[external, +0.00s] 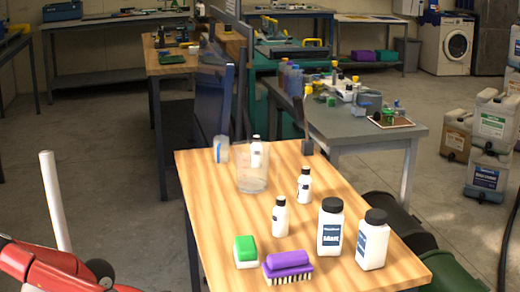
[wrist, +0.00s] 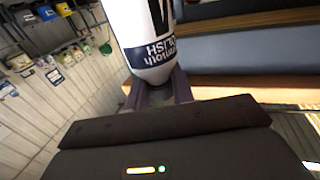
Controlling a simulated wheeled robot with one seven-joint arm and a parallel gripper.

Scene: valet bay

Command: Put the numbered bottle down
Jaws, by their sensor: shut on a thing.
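In the wrist view my gripper (wrist: 159,94) is shut on a white bottle (wrist: 145,25) with a dark navy label band. The label's lettering appears upside down and ends in "POLISH"; I cannot read a number. The bottle's upper part is cut off by the frame edge. In the external view my red arm shows at the lower left, but I cannot make out the gripper or held bottle there. Two large white bottles with black caps, one (external: 330,230) left of the other (external: 372,244), stand upright on the wooden table (external: 215,200).
The table also holds small white bottles (external: 280,218), a clear container (external: 252,176), a green-topped block (external: 245,252) and a purple brush (external: 288,264). Its left-middle surface is bare. A grey workbench (external: 350,125) with clutter stands behind; dark bins (external: 400,222) are at right.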

